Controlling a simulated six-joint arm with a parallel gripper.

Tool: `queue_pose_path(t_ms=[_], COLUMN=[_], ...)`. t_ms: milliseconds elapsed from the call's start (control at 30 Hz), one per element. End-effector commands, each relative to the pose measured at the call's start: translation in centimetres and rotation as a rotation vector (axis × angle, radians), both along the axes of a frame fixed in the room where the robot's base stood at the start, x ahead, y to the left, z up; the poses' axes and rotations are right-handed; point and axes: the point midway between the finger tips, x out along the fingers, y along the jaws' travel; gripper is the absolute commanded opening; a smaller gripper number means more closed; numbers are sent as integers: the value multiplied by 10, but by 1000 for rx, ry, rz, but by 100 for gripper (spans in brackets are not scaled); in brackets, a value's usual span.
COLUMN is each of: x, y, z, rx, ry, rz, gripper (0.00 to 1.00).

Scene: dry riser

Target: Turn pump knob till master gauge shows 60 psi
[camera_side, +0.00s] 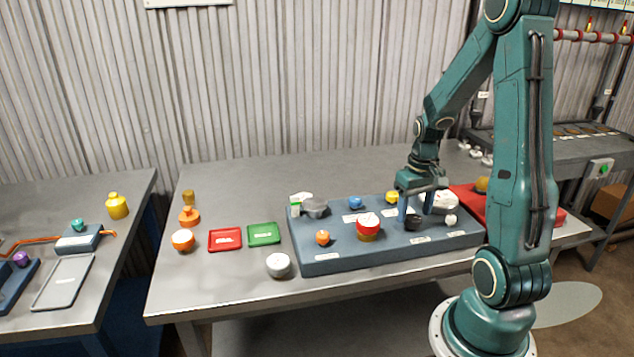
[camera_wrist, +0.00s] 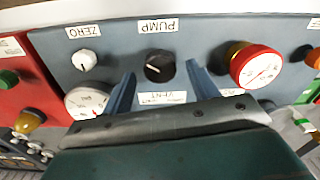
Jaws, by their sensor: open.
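The black pump knob (camera_wrist: 158,66) sits on the blue-grey panel under an upside-down "PUMP" label in the wrist view. In the side view the dark knob (camera_side: 412,223) shows just below my gripper (camera_side: 416,212). My gripper (camera_wrist: 160,70) is open, its two blue fingers on either side of the knob; I cannot tell whether they touch it. A red-rimmed gauge (camera_wrist: 258,66) on a brass base is to the right in the wrist view. A white gauge (camera_wrist: 88,101) is at left, partly hidden by my gripper. Which is the master gauge, and their readings, I cannot tell.
A white knob (camera_wrist: 84,60) labelled "ZERO" is left of the pump knob in the wrist view. An orange knob (camera_side: 323,238), a blue knob (camera_side: 355,202) and a yellow knob (camera_side: 392,197) stand on the panel. Red (camera_side: 225,240) and green (camera_side: 263,234) trays lie left of it.

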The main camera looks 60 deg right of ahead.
Motion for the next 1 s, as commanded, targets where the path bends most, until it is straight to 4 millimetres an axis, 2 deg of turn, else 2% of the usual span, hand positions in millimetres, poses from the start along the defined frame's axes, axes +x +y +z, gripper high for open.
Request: queue_pose_path(t_ms=[200,567,800,1000], x=[0,0,0,0], y=[0,0,0,0], z=[-14,-17,-16,-16], rx=[1,0,0,-1], ry=[1,0,0,-1], rz=[0,0,0,-14], gripper=[59,59,15,15])
